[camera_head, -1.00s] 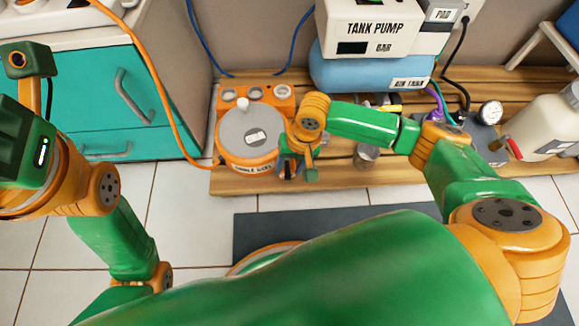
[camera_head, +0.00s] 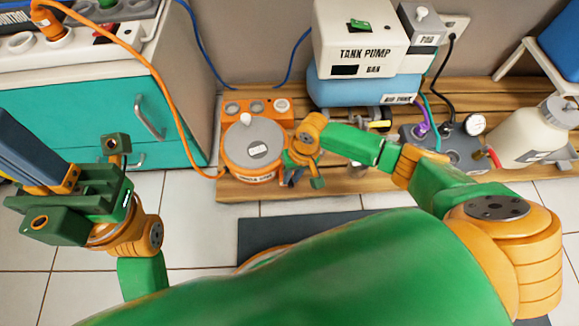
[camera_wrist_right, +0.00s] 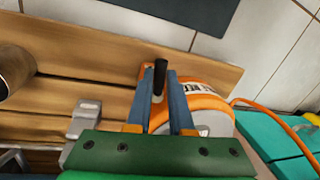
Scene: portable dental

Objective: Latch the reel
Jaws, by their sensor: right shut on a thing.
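The reel (camera_head: 254,142) is an orange drum with a grey round top and a white knob, standing on the wooden bench beside the orange hose. In the right wrist view, the reel (camera_wrist_right: 212,104) is just right of the fingers. My right gripper (camera_head: 292,176) is at the reel's right side, partly hidden by its own wrist in the head view. In the right wrist view, its blue fingers (camera_wrist_right: 162,95) are shut on a black upright lever (camera_wrist_right: 159,75). My left gripper (camera_head: 22,150) is at the far left, away from the reel; its finger gap cannot be made out.
A tank pump (camera_head: 358,45) stands on a blue air tank (camera_head: 350,88) behind the reel. A teal cabinet (camera_head: 100,115) is to the left. A white jug (camera_head: 530,135) and gauge (camera_head: 475,124) are to the right. A metal cup (camera_wrist_right: 12,70) is left of my right gripper.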

